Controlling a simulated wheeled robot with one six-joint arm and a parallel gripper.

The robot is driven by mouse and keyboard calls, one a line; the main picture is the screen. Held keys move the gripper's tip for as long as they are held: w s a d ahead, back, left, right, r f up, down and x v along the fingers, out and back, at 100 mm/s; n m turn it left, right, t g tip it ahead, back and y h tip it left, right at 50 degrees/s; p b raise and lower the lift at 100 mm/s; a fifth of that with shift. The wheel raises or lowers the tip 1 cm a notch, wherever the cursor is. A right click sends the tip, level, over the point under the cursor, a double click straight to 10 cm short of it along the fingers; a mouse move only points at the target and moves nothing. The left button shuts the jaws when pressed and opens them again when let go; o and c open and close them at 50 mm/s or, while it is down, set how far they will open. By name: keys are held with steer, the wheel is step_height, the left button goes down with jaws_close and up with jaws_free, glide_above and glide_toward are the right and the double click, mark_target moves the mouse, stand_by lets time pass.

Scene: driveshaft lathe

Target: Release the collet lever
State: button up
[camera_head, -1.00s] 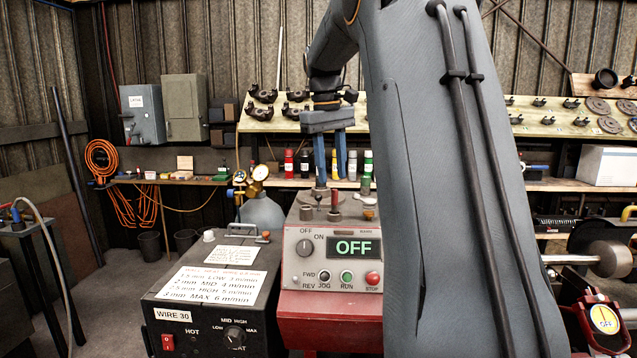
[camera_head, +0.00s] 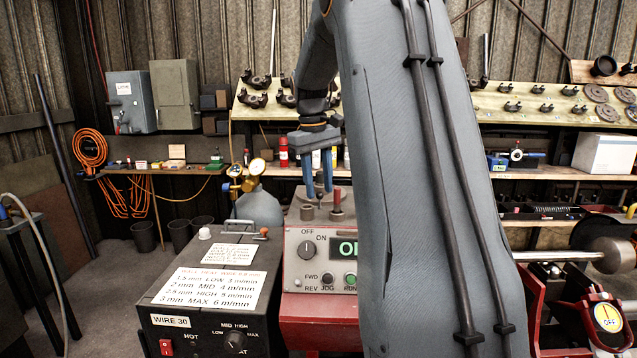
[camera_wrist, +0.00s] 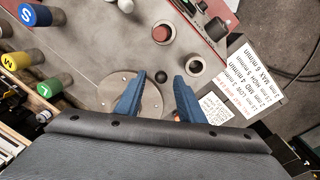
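My gripper (camera_head: 319,194) points down over the top of the red and grey machine box (camera_head: 308,262). Its two blue fingers are apart, and it also shows in the wrist view (camera_wrist: 160,77). A small black knob (camera_wrist: 161,77) appears between the fingertips there, over a round grey flange (camera_wrist: 135,98). I see no finger touching it. A red-topped post (camera_head: 337,200) stands just right of the fingers in the head view, and a red round knob (camera_wrist: 161,33) shows in the wrist view. No label tells which of these is the collet lever.
A control box with paper notes (camera_head: 215,290) stands at the left. A gas cylinder with gauges (camera_head: 262,210) is behind it.

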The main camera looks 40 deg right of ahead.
steer(key=shift+f, duration=0.4)
jaws_close()
steer(key=shift+s+a+f+t+h+b, duration=0.2)
steer(key=shift+s+a+t+h+b, duration=0.35)
steer(key=shift+b, duration=1.1)
steer(key=shift+w+d+t, duration=0.1)
steer(key=shift+d+t, duration=0.05)
steer(key=shift+t, duration=0.1)
jaws_free()
steer(key=shift+r, duration=0.15)
steer(key=b+v, duration=0.2)
steer(key=v, duration=0.5)
steer(key=shift+r+b, duration=0.3)
